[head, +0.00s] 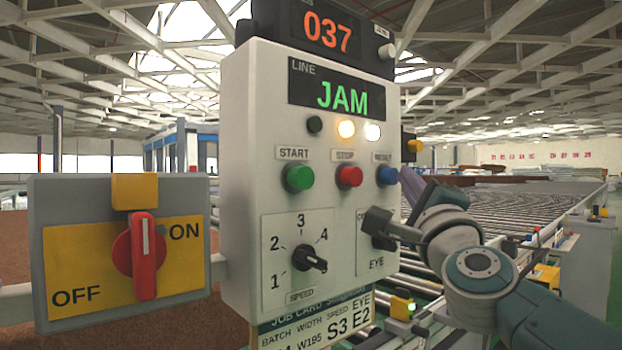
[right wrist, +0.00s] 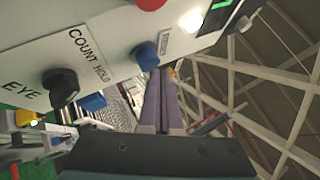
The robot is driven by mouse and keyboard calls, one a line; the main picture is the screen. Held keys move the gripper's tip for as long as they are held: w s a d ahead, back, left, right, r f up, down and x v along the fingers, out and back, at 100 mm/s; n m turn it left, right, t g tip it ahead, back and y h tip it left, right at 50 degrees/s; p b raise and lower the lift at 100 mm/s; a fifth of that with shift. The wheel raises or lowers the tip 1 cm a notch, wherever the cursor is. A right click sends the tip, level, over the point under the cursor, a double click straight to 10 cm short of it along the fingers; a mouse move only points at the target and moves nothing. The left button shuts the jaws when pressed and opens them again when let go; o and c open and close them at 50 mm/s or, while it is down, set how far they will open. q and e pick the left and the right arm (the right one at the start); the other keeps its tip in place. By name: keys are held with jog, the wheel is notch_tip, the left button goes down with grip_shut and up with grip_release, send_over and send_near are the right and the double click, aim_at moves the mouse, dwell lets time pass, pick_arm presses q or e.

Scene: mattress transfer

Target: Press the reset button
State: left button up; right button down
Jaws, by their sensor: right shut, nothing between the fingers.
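The blue reset button (head: 387,175) is at the right end of the button row on the white control box (head: 245,150), under a partly covered label. My right gripper (head: 405,174) is at the box's right edge, its purple fingers just right of the blue button. In the right wrist view the blue button (right wrist: 147,55) stands at the tips of the closed, empty fingers (right wrist: 156,72). I cannot tell whether they touch. My left gripper is not in view.
A green start button (head: 298,178) and red stop button (head: 348,176) sit left of the blue one. Below are a speed knob (head: 309,258) and an eye selector. The display (head: 342,97) reads JAM. A red switch (head: 140,256) is at left, a roller conveyor (head: 500,205) behind.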

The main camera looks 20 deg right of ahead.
jog(key=shift+w+a, duration=0.1)
jog(key=shift+w, duration=0.15)
dwell(0.4)
jog(key=shift+w+a+b, duration=0.25)
jog(key=shift+w+b, duration=0.3)
jog(key=shift+b, duration=0.05)
dwell(0.4)
jog(key=shift+s, duration=0.1)
jog(key=shift+s+d+p, duration=0.25)
jog(key=shift+s+p, duration=0.2)
jog(key=shift+s, duration=0.1)
jog(key=shift+s+d+p, duration=0.25)
jog(key=shift+s+p, duration=0.2)
jog(key=shift+s, duration=0.05)
jog(key=shift+s, duration=0.1)
jog(key=s, duration=0.1)
jog(key=s+d+p, duration=0.1)
jog(key=s, duration=0.1)
jog(key=s+d+p, duration=0.1)
jog(key=shift+s, duration=0.25)
